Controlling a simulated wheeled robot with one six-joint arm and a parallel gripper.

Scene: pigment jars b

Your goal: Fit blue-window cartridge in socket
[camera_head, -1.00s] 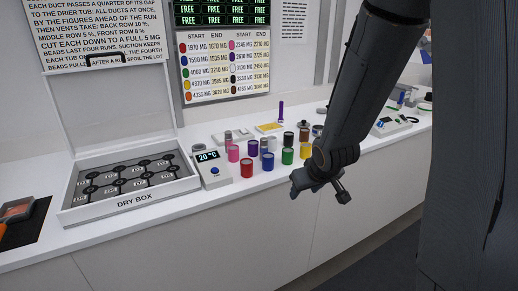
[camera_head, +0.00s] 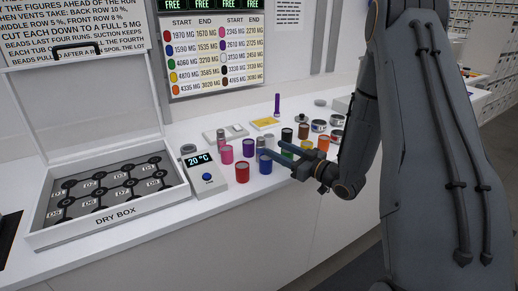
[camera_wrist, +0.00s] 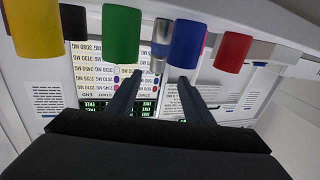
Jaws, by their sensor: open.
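My gripper (camera_head: 282,163) is open and empty, reaching left over the front of the jar group. It also shows in the wrist view (camera_wrist: 160,76), its two dark fingers apart. A silver cylinder with a bluish band (camera_wrist: 161,38) stands between the fingertips' directions, beyond them. I cannot tell for sure whether it is the blue-window cartridge. A blue jar (camera_wrist: 187,45) is right of it and a green jar (camera_wrist: 121,35) left of it in the wrist view. The white dry box (camera_head: 108,226) stands open at left, with several labelled round positions inside; I cannot tell which socket is meant.
Red (camera_head: 242,172), pink (camera_head: 227,154), purple (camera_head: 249,148) and other coloured jars crowd the counter. A small meter reading 20 °C (camera_head: 204,172) stands between them and the dry box. A yellow tray (camera_head: 265,124) lies behind. The counter's front edge is clear.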

